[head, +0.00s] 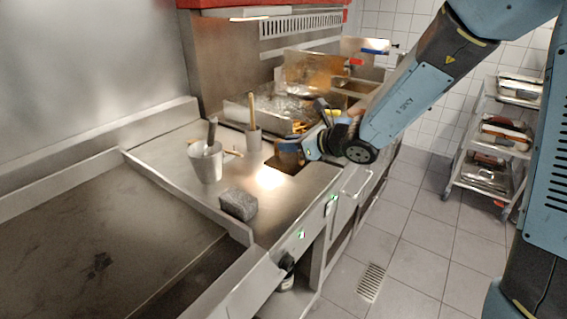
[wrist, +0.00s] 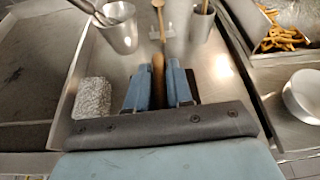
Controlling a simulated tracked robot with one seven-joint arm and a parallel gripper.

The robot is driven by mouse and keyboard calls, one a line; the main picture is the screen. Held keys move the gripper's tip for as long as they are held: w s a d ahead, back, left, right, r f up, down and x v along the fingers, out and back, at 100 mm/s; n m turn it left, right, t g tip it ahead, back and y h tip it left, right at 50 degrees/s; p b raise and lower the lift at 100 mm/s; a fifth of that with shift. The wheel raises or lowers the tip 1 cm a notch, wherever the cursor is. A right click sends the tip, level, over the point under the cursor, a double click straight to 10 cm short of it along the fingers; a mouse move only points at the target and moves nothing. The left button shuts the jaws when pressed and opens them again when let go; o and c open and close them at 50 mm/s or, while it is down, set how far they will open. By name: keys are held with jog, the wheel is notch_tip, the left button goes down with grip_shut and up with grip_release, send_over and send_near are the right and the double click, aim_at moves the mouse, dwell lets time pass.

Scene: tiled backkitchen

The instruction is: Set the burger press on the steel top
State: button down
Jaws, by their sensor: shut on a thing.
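My gripper (head: 298,149) is over the right part of the steel top (head: 180,152). In the wrist view its two blue fingers (wrist: 158,68) are shut on a brown, wooden-looking handle (wrist: 158,90), which I take to be the burger press. In the head view a brown piece (head: 287,146) shows at the fingers, and a dark square patch lies below them. I cannot tell whether that patch is the press's plate or a shadow, nor whether the press touches the top. The fingers and hand hide much of it.
A grey block (head: 238,205) sits near the top's front edge. A metal pot with utensils (head: 206,163) and a holder with a wooden handle (head: 253,138) stand behind. A fryer area (head: 285,110) lies beyond. The front middle of the top is clear.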

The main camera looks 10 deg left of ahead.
aim_at(285, 153)
jog(key=shift+w+a+f, duration=0.4)
jog(key=shift+w+f, duration=0.3)
jog(key=shift+f, duration=0.25)
jog(key=shift+w+a+f, duration=0.45)
jog(key=shift+w+f, duration=0.2)
jog(key=shift+f, duration=0.35)
jog(key=shift+w+a+f, duration=0.4)
jog(key=shift+w+f, duration=0.3)
jog(key=shift+f, duration=1.75)
jog(key=shift+f, duration=0.1)
jog(key=c, duration=1)
grip_release()
